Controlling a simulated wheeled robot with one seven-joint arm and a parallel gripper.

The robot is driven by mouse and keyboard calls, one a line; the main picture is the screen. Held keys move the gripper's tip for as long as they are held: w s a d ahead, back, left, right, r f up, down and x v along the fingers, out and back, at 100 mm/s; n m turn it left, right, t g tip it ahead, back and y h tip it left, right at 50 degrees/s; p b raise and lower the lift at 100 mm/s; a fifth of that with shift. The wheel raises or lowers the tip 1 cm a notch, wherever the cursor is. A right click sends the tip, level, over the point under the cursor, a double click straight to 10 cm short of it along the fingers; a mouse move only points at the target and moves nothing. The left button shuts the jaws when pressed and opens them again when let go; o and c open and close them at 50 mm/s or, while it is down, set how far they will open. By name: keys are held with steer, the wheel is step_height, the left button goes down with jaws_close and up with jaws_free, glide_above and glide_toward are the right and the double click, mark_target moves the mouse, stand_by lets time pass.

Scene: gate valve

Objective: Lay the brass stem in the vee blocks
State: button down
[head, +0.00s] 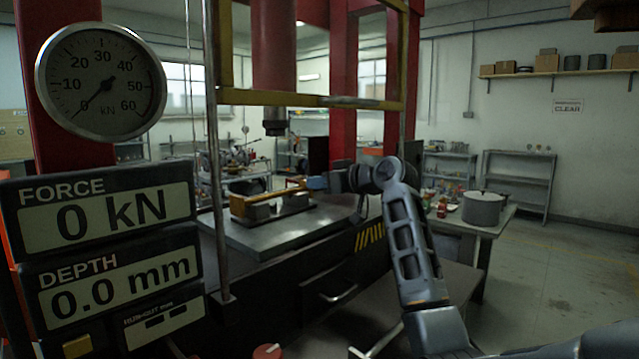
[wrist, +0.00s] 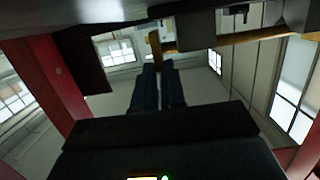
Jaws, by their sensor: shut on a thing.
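The brass stem (head: 278,193) is a long yellow rod, lying nearly level over the press table. In the wrist view the stem (wrist: 235,42) crosses the top, with a wider piece at its left end. My gripper (head: 317,183) reaches in from the right and is shut on the stem near its right end. Its dark blue fingers (wrist: 160,80) also show in the wrist view. The vee blocks (head: 262,212) are low grey blocks on a dark base below the stem. I cannot tell whether the stem touches them.
The steel press table (head: 285,238) has bare room in front of the blocks. The press ram (head: 275,122) hangs above, between red columns and a yellow guard frame (head: 310,101). A side table with a grey pot (head: 482,209) stands at right. The gauge display reads 0 kN.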

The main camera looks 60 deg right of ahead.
steer(key=shift+f, duration=0.3)
stand_by(0.5)
steer(key=c, duration=1.1)
jaws_free()
steer(key=shift+b+v, duration=0.9)
steer(key=shift+v, duration=3)
